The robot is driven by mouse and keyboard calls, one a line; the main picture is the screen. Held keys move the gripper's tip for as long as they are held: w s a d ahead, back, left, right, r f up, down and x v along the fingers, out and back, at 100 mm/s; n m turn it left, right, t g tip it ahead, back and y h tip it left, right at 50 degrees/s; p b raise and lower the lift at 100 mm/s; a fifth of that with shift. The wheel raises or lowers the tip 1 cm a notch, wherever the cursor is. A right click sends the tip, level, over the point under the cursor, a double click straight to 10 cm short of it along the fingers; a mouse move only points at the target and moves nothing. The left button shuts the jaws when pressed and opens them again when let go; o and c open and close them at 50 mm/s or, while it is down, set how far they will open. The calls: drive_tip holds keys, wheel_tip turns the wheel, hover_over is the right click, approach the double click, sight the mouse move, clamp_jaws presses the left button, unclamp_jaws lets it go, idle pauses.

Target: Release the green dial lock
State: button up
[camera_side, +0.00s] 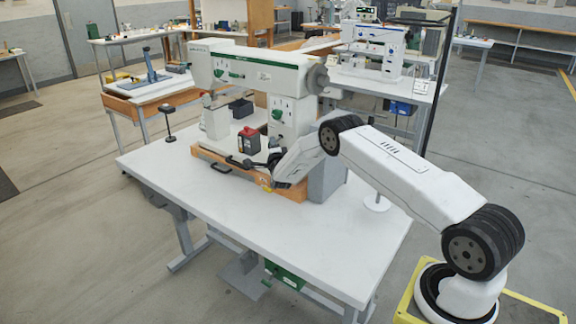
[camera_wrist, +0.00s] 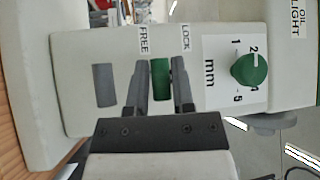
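Whether either finger touches the green piece is unclear. The round green dial (camera_wrist: 248,70) sits to the right on a white scale plate marked in mm, clear of the fingers. My arm reaches the column's lower part there.
A red and black box (camera_side: 249,141) stands on the press base near my wrist. A small black stand (camera_side: 168,124) is at the table's left. The front of the white table (camera_side: 240,215) is clear.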

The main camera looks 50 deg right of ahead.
drive_tip(key=shift+o, duration=1.2)
drive_tip(key=shift+s+a, duration=0.1)
drive_tip(key=v, duration=0.7)
drive_tip(key=shift+s+a, duration=0.15)
drive_tip(key=shift+a, duration=0.05)
drive_tip(key=shift+f, duration=0.15)
